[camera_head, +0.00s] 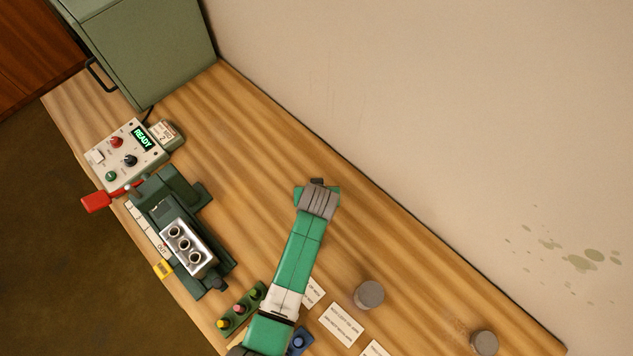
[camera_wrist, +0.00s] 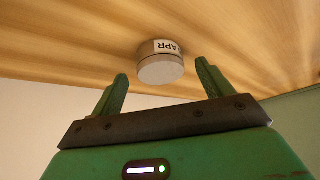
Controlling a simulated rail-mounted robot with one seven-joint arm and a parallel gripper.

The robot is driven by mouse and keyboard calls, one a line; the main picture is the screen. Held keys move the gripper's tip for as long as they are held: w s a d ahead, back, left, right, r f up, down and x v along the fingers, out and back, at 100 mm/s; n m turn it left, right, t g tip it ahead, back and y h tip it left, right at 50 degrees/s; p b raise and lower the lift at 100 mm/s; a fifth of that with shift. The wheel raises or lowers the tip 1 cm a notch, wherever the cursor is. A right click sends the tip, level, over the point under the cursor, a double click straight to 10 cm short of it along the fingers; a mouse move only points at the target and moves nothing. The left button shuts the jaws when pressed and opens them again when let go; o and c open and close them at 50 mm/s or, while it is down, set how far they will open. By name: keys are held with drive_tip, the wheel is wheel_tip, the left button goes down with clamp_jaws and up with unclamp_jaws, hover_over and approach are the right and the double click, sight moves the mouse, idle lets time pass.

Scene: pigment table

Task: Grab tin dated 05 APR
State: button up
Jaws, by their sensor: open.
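A round grey tin (camera_wrist: 160,70) with a white label shows in the wrist view. The letters APR can be read on the label, upside down; the day number cannot be made out. My gripper (camera_wrist: 162,68) is open, its two green fingers pointing toward the tin. The tin sits between and just beyond the fingertips, and I see no contact. In the head view my gripper (camera_head: 318,198) is over the middle of the table, and I cannot make out that tin there. Two other grey tins, a nearer one (camera_head: 369,293) and one at the lower right (camera_head: 484,342), show no readable date.
A green device with a metal block of three holes (camera_head: 188,246) stands left of my arm, with a control box reading READY (camera_head: 128,155) behind it. Paper cards (camera_head: 341,325) and a rack of coloured bottles (camera_head: 240,309) lie near the front. The table's back right is clear up to the wall.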

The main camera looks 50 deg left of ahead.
drive_tip(key=shift+x, duration=0.8)
drive_tip(key=c, duration=1.1)
drive_tip(key=shift+r, duration=0.15)
